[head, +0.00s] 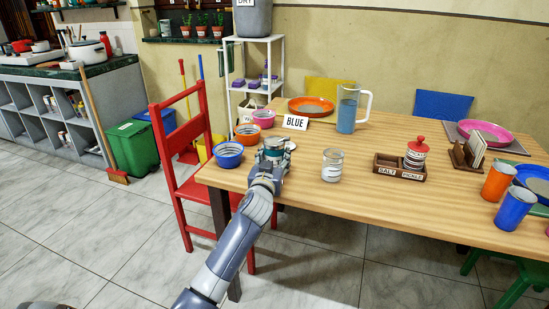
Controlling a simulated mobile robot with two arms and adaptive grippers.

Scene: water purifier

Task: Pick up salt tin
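My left gripper (275,152) is over the near left part of the wooden table, just right of a blue bowl. Something pale with a teal tint shows at its fingers. I cannot make out whether this is a tin or part of the gripper, or whether the fingers are closed on it. A wooden caddy (399,174) labelled SALT and PICKLE stands to the right. A red-lidded jar (416,154) stands in its PICKLE side, and the SALT side looks empty. I cannot clearly identify a salt tin. My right gripper is out of view.
A glass jar (332,167) stands between gripper and caddy. The blue bowl (229,155) is close on the left. A BLUE sign (295,123) and a water pitcher (348,108) stand behind. A red chair (190,185) is at the table's left end.

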